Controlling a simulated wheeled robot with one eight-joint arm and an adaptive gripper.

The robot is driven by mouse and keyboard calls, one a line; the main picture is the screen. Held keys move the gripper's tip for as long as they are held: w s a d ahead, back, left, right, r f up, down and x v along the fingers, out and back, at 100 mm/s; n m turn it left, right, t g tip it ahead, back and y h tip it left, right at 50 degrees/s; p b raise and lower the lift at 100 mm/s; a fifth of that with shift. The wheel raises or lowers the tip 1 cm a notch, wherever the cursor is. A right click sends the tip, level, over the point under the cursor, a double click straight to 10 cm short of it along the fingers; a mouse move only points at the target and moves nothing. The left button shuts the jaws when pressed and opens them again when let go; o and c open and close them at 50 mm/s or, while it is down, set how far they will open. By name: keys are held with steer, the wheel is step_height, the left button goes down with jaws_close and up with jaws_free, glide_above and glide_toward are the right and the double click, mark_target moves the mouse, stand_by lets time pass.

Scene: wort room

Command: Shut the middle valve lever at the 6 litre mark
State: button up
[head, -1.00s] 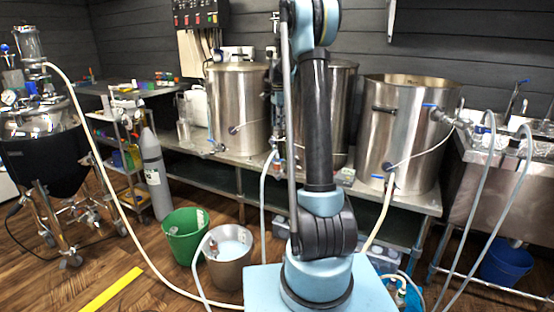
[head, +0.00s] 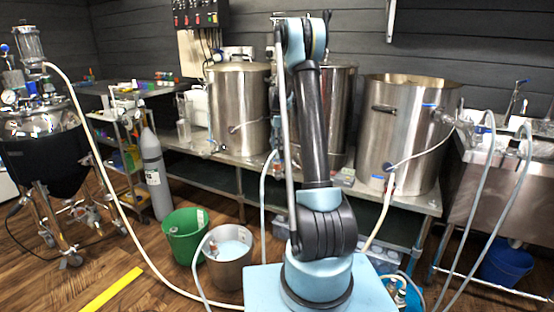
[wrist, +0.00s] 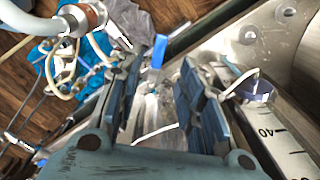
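In the wrist view a blue valve lever (wrist: 160,50) stands just beyond and between the fingertips of my gripper (wrist: 157,75). The fingers are apart with a gap between them, and I see nothing gripped. I cannot tell whether either finger touches the lever. In the head view the middle steel kettle (head: 341,100) is partly behind my arm, which hides its valve and my gripper. A scale strip (wrist: 272,130) on steel at the right of the wrist view reads 40. I cannot make out a 6 litre mark or the liquid level.
Steel kettles stand left (head: 238,105) and right (head: 405,130) on the bench. A green bucket (head: 185,238) and a grey bucket (head: 229,272) holding pale liquid are on the floor. Hoses cross the floor and hang at the right. A pale hose fitting (wrist: 85,18) is near my gripper.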

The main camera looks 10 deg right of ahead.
step_height(320, 180, down, 8)
steer(key=shift+r, duration=0.25)
jaws_close()
